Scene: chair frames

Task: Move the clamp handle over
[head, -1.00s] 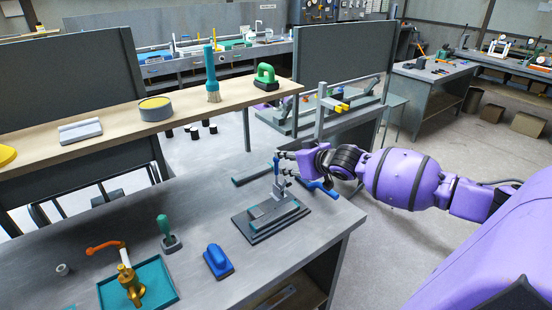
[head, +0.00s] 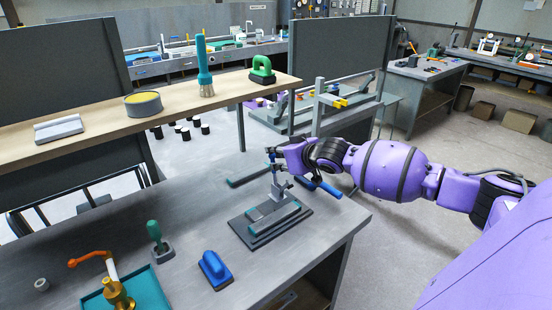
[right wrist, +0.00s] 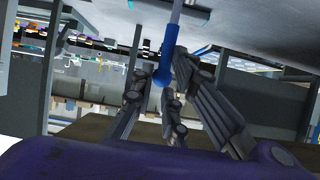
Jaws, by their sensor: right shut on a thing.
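The toggle clamp (head: 282,190) stands on a dark stepped base plate (head: 251,236) on the grey workbench. Its blue-tipped handle (head: 270,157) points up, and its blue grip (right wrist: 168,46) shows between the fingers in the right wrist view. My right gripper (head: 275,160) reaches in from the right and is shut on the handle near its top. In the right wrist view the fingers (right wrist: 165,88) lie on both sides of the grip. The fingers partly hide the handle in the head view. My left gripper is out of view.
A blue-handled tool (head: 322,186) lies just right of the clamp. A blue block-like tool (head: 215,268), a green-handled tool (head: 155,238) and a teal tray (head: 146,291) stand left. A raised wooden shelf (head: 225,95) runs behind.

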